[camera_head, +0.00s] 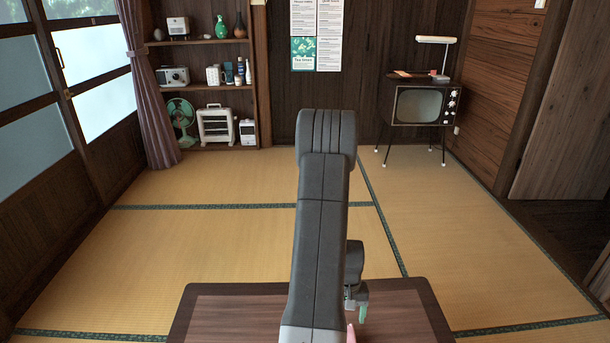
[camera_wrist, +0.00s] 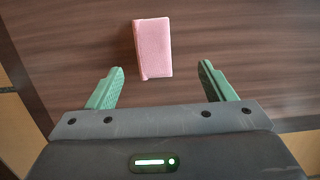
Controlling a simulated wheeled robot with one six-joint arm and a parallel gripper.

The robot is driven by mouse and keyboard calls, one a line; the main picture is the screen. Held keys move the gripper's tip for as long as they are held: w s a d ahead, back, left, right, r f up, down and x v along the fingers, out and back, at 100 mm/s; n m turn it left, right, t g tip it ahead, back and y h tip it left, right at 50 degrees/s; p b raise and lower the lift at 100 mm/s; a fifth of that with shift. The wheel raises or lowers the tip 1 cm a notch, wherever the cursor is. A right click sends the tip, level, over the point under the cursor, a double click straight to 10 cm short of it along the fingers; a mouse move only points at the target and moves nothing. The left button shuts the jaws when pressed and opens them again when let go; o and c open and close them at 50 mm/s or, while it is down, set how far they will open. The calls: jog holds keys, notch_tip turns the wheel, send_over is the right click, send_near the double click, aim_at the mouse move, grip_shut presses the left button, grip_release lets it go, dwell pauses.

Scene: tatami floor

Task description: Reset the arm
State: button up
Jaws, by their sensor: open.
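My gripper shows in the wrist view (camera_wrist: 160,85) with its two green fingers spread apart and nothing between them. A pink rectangular block or booklet (camera_wrist: 153,48) lies on the dark wooden table just beyond the fingertips, apart from them. In the head view my arm rises in the middle and hides much of the table. One green fingertip of my gripper (camera_head: 362,303) shows at the arm's right side. A small bit of the pink thing (camera_head: 351,333) shows beside the arm at the bottom edge.
The low wooden table (camera_head: 400,310) stands in front of me on tatami. A shelf (camera_head: 205,87) with appliances and vases stands at the back left. An old television (camera_head: 419,104) on legs, with a lamp on it, stands at the back right. The tatami between is clear.

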jog(key=w+a+r+p, duration=0.2)
jog(key=a+r+p, duration=0.3)
jog(key=p, duration=0.7)
jog(key=w+a+r+p, duration=0.3)
jog(key=a+r+p, duration=0.3)
jog(key=r+p, duration=0.4)
jog(key=shift+a+p, duration=0.15)
jog(key=shift+p, duration=0.8)
